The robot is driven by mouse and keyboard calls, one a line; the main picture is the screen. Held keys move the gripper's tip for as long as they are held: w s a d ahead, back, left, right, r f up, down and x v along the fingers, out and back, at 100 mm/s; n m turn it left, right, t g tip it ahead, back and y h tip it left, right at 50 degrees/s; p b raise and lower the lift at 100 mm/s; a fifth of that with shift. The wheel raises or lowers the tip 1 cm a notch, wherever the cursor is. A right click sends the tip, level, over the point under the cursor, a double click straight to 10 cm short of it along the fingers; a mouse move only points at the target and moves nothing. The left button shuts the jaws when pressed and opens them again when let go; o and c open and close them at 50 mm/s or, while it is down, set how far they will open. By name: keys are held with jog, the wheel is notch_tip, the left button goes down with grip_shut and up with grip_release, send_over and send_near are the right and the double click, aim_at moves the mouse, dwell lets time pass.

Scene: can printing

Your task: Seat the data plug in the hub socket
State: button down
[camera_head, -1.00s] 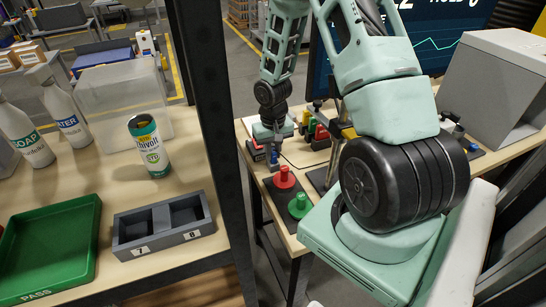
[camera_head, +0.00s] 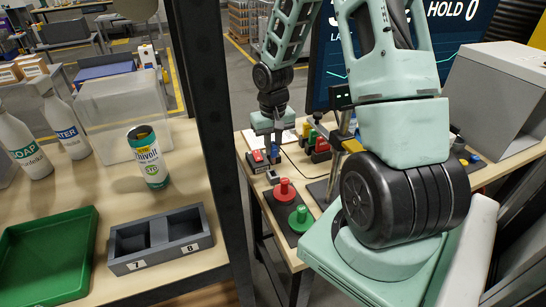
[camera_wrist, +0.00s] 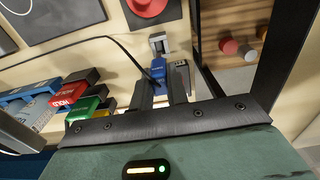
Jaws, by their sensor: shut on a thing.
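My gripper (camera_wrist: 160,92) is shut on a blue plug (camera_wrist: 158,70), whose front end points away from my wrist. A thin black cable (camera_wrist: 100,40) curves off to the left near it. A small grey block (camera_wrist: 158,42), which looks like the hub socket, lies just beyond the plug's tip; I cannot tell whether they touch. In the head view my gripper (camera_head: 273,146) points down at the bench, with the grey block (camera_head: 272,177) in front of it. The fingers hide part of the plug.
A red-and-dark block (camera_head: 258,161) sits close beside my gripper. A red knob (camera_head: 284,190) and a green knob (camera_head: 300,216) stand on a dark plate nearer the front. Several coloured blocks (camera_head: 318,142) stand to the right. A dark post (camera_head: 215,120) rises on the left.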

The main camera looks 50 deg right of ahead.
aim_at(273, 143)
jog(key=shift+r, duration=1.55)
jog(key=shift+r+p, duration=3.15)
jog(key=shift+r, duration=0.25)
